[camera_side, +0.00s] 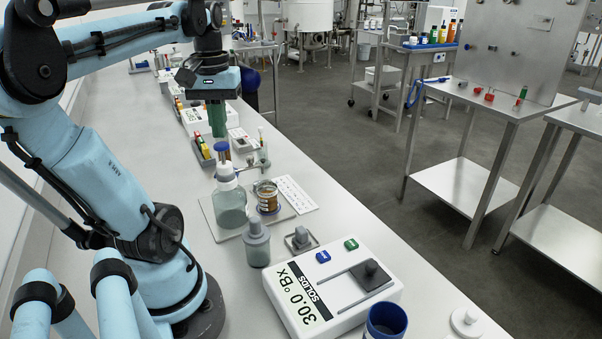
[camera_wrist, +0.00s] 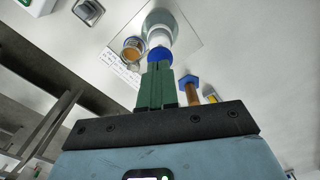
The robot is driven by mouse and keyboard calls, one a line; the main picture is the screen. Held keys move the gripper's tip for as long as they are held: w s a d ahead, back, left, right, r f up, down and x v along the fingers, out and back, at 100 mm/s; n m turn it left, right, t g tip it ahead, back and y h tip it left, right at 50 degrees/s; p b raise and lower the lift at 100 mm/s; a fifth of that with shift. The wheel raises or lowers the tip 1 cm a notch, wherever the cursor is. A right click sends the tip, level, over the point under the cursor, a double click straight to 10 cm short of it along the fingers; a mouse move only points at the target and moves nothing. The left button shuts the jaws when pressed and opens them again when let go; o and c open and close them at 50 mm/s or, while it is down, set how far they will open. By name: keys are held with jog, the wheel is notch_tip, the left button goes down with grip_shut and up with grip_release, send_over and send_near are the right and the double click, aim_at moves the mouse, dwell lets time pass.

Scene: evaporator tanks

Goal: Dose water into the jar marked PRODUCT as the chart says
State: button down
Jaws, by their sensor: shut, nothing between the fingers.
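My gripper (camera_side: 217,122) has green fingers, shut and empty, pointing down above the far side of the tray (camera_side: 205,211). In the wrist view the fingertips (camera_wrist: 159,66) show just in front of a blue part (camera_wrist: 160,54); I cannot tell whether they touch. A clear bottle with a white top (camera_side: 230,205) and greyish contents stands on the tray. Right of it is a small jar (camera_side: 267,198) with amber contents and a label too small to read; it also shows in the wrist view (camera_wrist: 132,50). A printed card (camera_side: 296,194), possibly the chart, lies beside the tray.
A white meter (camera_side: 335,290) reading 30.0 °Bx stands in front, with a blue cup (camera_side: 385,320) near it. A grey bottle (camera_side: 256,246) stands before the tray. Blue-headed brown sticks (camera_wrist: 190,90) show close to the fingers. The bench's right edge drops to the floor.

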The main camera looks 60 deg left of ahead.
aim_at(222, 144)
jog(key=shift+f, duration=0.1)
jog(key=shift+f, duration=2.2)
jog(key=shift+r, duration=2.35)
jog(key=shift+r, duration=2.5)
jog(key=w+d+f+m+t, duration=0.3)
jog(key=w+d+f+m, duration=0.3)
jog(key=d, duration=0.4)
jog(key=w+d+f+m+t, duration=0.4)
jog(key=w+d+f+m, duration=0.2)
jog(key=d, duration=0.4)
jog(key=shift+w+d+f, duration=0.25)
jog(key=shift+d+f, duration=0.05)
jog(key=shift+f, duration=0.4)
